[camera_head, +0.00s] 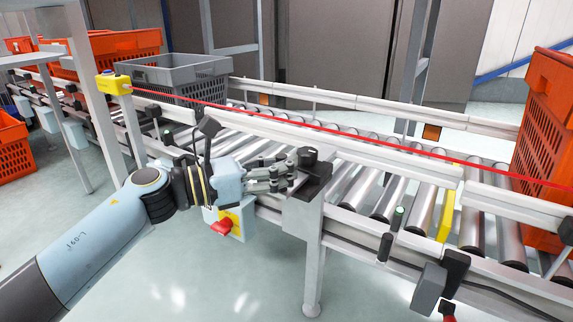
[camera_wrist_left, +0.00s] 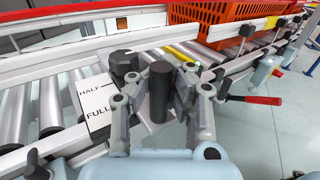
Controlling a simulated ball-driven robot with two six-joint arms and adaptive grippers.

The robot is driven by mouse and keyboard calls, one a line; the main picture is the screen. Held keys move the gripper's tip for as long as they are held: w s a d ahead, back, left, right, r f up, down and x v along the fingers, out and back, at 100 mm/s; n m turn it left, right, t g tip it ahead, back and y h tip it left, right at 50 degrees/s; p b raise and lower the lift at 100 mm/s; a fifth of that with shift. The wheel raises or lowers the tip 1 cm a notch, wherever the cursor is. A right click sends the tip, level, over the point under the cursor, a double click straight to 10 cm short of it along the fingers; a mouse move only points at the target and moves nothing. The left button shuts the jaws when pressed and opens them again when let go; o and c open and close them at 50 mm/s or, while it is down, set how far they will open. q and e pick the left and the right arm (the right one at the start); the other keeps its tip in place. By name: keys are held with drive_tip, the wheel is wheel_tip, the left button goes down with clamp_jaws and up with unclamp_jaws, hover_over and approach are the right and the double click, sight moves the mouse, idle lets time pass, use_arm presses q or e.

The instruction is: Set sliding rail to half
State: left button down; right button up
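The sliding rail's label plate (camera_wrist_left: 97,103) shows in the left wrist view, with HALF printed above FULL. A black round knob (camera_wrist_left: 124,62) stands at the plate's far end, near the HALF mark; it also shows in the head view (camera_head: 307,155). An upright black handle post (camera_wrist_left: 161,88) stands to the right of the FULL mark. My left gripper (camera_wrist_left: 160,80) is open, with its fingers on both sides of the post. Contact with the post is not clear. In the head view my left gripper (camera_head: 285,172) is at the conveyor's near side. My right gripper is not in view.
The roller conveyor (camera_head: 345,195) runs across the view, with a red line above it. A grey tote (camera_head: 172,75) stands at the back left and an orange tote (camera_head: 545,140) at the right.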

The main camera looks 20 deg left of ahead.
use_arm(q)
drive_tip(key=c, duration=1.5)
unclamp_jaws()
drive_tip(key=shift+a, duration=0.4)
drive_tip(key=o, duration=0.3)
drive_tip(key=shift+d, duration=0.1)
drive_tip(key=v, duration=1.2)
drive_tip(key=shift+s, duration=0.1)
